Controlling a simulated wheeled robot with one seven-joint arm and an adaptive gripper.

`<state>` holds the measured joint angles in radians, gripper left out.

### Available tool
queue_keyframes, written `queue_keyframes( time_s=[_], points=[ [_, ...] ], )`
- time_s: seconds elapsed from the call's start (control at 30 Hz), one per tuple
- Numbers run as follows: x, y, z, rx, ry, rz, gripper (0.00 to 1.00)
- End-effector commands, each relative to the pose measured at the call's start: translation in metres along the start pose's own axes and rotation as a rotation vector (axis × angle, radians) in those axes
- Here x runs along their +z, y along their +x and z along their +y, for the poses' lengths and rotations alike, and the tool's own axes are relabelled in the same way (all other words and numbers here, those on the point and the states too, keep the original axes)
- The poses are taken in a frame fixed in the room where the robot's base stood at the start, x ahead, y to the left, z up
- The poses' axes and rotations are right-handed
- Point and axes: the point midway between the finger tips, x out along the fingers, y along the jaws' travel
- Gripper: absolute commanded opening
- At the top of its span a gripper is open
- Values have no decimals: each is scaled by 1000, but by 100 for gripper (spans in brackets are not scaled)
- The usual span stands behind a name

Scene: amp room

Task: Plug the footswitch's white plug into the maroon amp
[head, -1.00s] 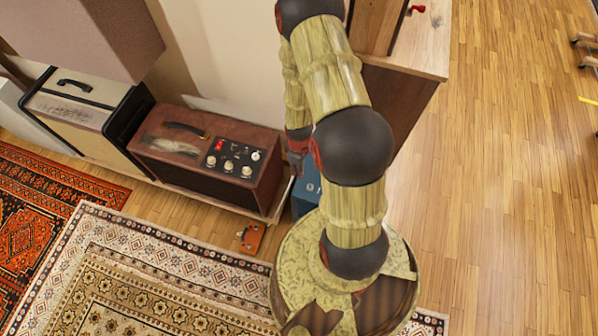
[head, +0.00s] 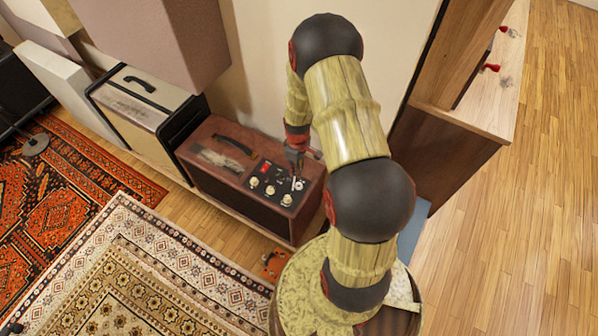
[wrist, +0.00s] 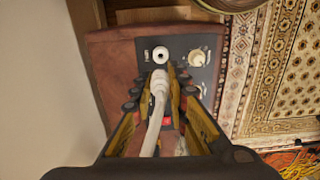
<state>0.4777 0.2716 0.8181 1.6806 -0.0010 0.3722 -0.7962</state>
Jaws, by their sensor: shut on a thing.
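The maroon amp (head: 222,181) stands against the wall, its dark control panel with pale knobs facing up. In the wrist view the panel (wrist: 176,50) shows a white-ringed round jack (wrist: 160,54). My gripper (head: 297,172) is over the panel's right part; in the wrist view my gripper (wrist: 161,80) is shut on the white plug (wrist: 158,83). The plug points at the jack and appears just short of it; the exact gap is hard to tell. Its white cable runs back between the fingers. A small orange box (head: 274,263), likely the footswitch, lies on the floor before the amp.
A cream-and-black amp (head: 135,112) stands left of the maroon one, with a large brownish box (head: 165,50) above. A wooden cabinet (head: 440,150) stands close on the right. Patterned rugs (head: 150,270) cover the floor in front; wood floor at far right is mostly clear.

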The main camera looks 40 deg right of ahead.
Motion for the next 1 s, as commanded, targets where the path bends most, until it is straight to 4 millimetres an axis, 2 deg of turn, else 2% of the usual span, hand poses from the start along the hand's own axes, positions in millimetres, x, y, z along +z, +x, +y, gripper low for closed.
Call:
queue_keyframes(
  time_s=[0.27, 0.73, 1.0],
  points=[
    [2, 8, -2, 1, -16, 0, 0],
    [2, 45, -2, 1, -16, 0, 0],
    [2, 50, -2, 1, -16, 1, 0]
  ],
)
